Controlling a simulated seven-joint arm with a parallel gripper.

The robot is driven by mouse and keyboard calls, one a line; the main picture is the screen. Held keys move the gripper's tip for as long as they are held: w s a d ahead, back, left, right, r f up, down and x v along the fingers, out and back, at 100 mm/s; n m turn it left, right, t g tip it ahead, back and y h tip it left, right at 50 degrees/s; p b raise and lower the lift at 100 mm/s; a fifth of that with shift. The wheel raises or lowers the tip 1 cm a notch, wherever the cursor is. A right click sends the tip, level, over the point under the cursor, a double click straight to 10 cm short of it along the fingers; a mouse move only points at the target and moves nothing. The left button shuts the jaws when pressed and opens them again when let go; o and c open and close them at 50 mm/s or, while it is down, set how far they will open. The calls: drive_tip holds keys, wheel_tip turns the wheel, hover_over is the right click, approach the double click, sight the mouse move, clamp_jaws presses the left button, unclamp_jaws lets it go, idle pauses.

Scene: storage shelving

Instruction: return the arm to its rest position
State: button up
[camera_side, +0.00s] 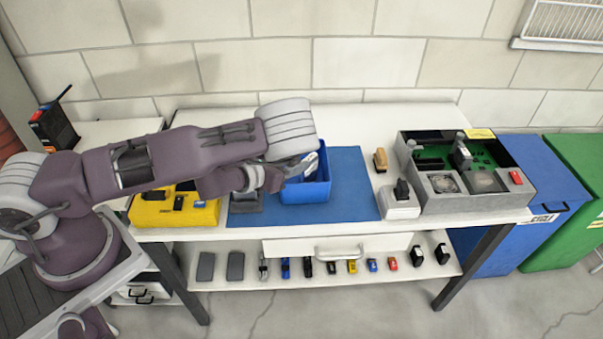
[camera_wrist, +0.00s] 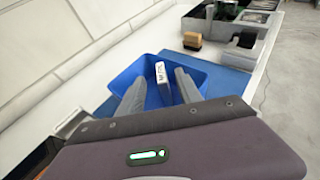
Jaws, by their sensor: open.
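My gripper (camera_wrist: 160,78) is open, with its two grey fingers spread over the near side of a blue bin. In the side view my gripper (camera_side: 298,168) is at the left part of the blue bin (camera_side: 306,191), with my arm reaching in from the left. In the wrist view the blue bin (camera_wrist: 128,78) holds a pale item with dark lettering (camera_wrist: 162,75), seen between the fingers. I cannot tell whether a finger touches it. The bin floor is partly hidden by the fingers and hand.
The bin stands on a blue mat (camera_side: 352,185) on a white table (camera_side: 350,112). A yellow case (camera_side: 150,213) is at left. A brush (camera_side: 380,160), a white block (camera_side: 400,207) and an electronics box (camera_side: 480,205) are at right. Several small items line the lower shelf (camera_side: 225,288).

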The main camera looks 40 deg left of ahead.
drive_tip(key=s+a+r+n+g+y, duration=0.1)
drive_tip(key=s+r+n+g, duration=0.15)
drive_tip(key=r+n, duration=0.7)
drive_tip(key=s+a+r+n+g+y, duration=0.1)
drive_tip(key=s+r+n+g, duration=0.15)
drive_tip(key=r+n, duration=0.7)
drive_tip(key=s+d+r+n+g, duration=0.1)
drive_tip(key=s+r+n, duration=0.2)
drive_tip(key=s+n, duration=0.2)
drive_tip(key=s+d+r+n+g+h, duration=0.1)
drive_tip(key=s+n, duration=0.5)
drive_tip(key=s, duration=0.6)
drive_tip(key=s+d+r+n+g+h, duration=0.1)
drive_tip(key=s+d+r+n, duration=0.1)
drive_tip(key=s+r+n, duration=0.3)
drive_tip(key=s+n, duration=0.1)
drive_tip(key=s, duration=0.3)
drive_tip(key=shift+d+r, duration=0.2)
drive_tip(key=shift+r, duration=0.05)
drive_tip(key=shift+w, duration=0.1)
